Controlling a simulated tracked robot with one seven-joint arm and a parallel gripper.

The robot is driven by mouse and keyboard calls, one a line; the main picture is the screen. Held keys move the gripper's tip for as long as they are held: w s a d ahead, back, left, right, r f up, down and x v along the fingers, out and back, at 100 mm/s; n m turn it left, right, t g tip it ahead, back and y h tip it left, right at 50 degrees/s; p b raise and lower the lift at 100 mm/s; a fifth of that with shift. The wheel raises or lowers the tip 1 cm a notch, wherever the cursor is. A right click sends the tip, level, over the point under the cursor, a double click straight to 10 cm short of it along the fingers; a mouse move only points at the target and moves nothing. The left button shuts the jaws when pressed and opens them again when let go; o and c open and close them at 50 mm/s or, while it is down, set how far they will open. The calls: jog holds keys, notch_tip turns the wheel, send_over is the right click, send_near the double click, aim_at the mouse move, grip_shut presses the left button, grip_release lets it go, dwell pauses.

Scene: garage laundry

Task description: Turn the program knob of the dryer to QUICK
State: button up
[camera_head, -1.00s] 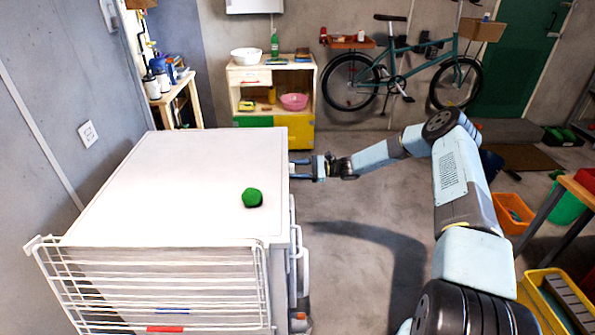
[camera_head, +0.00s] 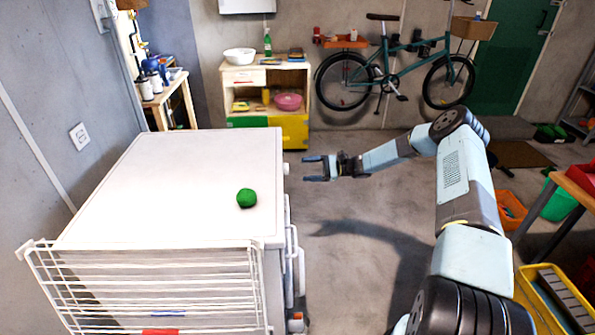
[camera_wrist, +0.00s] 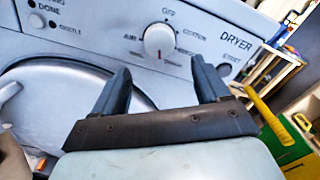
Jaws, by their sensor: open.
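The white dryer (camera_head: 185,170) stands at the left in the head view, its control side facing right. In the wrist view its panel (camera_wrist: 95,22) shows the round white program knob (camera_wrist: 158,40), with a red mark towards the bottom of the picture. OFF is above the knob, COTTON to its right and a label starting AIR to its left. I cannot read QUICK; my fingers cover part of the panel. The knob also shows at the dryer's edge in the head view (camera_head: 287,169). My gripper (camera_head: 306,169) is open and empty, apart from the knob and facing it.
A green ball (camera_head: 246,198) lies on the dryer top. A white wire rack (camera_head: 150,285) is at its near end. A START button (camera_wrist: 222,69) is right of the knob. A low shelf unit (camera_head: 266,95) and a bicycle (camera_head: 395,70) stand behind. Floor right of the dryer is clear.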

jog(key=d, duration=0.7)
jog(key=shift+a, duration=0.1)
jog(key=m, duration=0.2)
send_near(285, 169)
jog(key=w+a+f, duration=0.1)
jog(key=a, duration=0.6)
jog(key=shift+w, duration=0.4)
jog(key=shift+a, duration=0.15)
jog(key=shift+c, duration=0.4)
jog(key=c, duration=0.9)
